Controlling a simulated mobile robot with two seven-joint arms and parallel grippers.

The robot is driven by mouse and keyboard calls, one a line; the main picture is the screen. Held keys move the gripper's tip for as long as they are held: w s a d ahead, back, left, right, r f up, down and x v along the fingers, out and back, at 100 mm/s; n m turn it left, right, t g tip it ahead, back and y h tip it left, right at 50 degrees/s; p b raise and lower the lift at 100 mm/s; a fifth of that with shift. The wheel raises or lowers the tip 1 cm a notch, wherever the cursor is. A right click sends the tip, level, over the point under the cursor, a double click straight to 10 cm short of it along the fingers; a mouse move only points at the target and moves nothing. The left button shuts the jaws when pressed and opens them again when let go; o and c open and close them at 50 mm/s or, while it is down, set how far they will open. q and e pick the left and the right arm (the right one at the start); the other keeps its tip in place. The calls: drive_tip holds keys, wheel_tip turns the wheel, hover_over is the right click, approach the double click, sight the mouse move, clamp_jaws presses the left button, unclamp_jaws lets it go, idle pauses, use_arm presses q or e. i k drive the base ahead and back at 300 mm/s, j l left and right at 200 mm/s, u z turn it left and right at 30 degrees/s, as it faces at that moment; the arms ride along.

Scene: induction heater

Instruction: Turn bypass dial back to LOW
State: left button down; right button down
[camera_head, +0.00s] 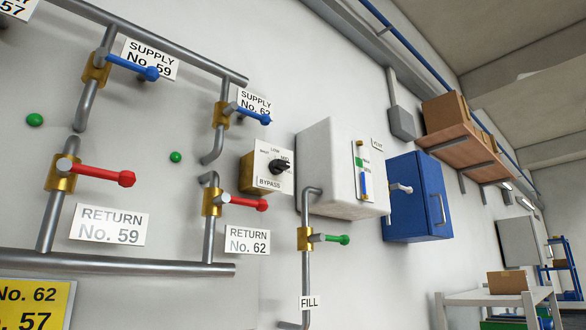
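The bypass dial (281,167) is a black knob on a white plate marked BYPASS, on the front of a brass-coloured box (247,172) on the wall. The plate carries small position marks, with LOW at the top and MID at upper right; a mark at left is too small to read surely. The knob's narrow end points right, just below the MID mark, and not up at LOW. Nothing touches the dial. Neither of my grippers shows in the head view.
Left of the dial are pipes with blue supply levers (250,115) and red return levers (245,202). Right of it are a white box (335,150), a green fill lever (337,239) and a blue cabinet (417,195). A shelf (462,148) and table (490,298) stand farther right.

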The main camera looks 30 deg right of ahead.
sight(277, 166)
drive_tip(key=z, duration=0.95)
